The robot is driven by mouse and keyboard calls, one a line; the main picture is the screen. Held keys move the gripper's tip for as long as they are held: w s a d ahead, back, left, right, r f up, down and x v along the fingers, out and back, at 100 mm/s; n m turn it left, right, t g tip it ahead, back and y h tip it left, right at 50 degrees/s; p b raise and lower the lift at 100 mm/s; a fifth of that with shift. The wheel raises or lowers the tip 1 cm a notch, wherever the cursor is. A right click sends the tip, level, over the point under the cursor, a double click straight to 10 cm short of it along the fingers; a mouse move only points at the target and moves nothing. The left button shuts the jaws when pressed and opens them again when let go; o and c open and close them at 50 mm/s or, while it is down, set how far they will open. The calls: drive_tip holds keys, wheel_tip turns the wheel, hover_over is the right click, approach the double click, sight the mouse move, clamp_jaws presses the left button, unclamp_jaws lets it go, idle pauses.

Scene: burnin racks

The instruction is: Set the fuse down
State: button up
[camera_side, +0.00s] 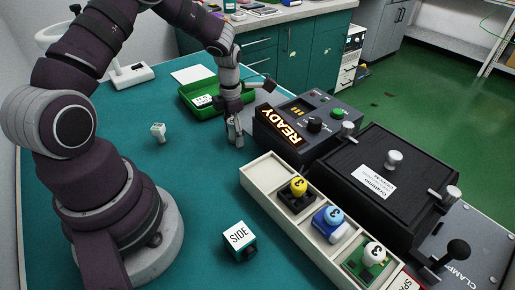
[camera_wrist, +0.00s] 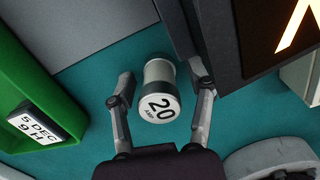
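The fuse (camera_wrist: 160,92) is a short white and grey cylinder with "20 AMP" on its end face, seen in the wrist view. It stands between the two fingers of my gripper (camera_wrist: 159,80), with a narrow gap showing on each side. My gripper is open around it. In the side view my gripper (camera_side: 236,138) points down, low over the teal bench mat, between the green tray and the READY box. The fuse is mostly hidden by the fingers there, and its contact with the mat cannot be clearly seen.
A green tray (camera_side: 187,92) with a date label lies behind my gripper. The READY box (camera_side: 268,137) stands close on the right. A white sectioned rack (camera_side: 263,186) holds several numbered parts. A small pale part (camera_side: 158,131) and a SIDE block (camera_side: 239,240) sit on the mat.

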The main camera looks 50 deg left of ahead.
wheel_tip(320, 180, up, 12)
drive_tip(key=s+d+r+m+t, duration=0.2)
drive_tip(key=s+d+r+m, duration=0.2)
drive_tip(key=m, duration=1.3)
drive_tip(key=s+d+r+m+t, duration=0.3)
drive_tip(key=s+d+m, duration=0.3)
drive_tip(key=m, duration=1.1)
drive_tip(key=shift+s+r+t, duration=0.3)
drive_tip(key=shift+s+r, duration=0.3)
drive_tip(key=shift+r, duration=0.2)
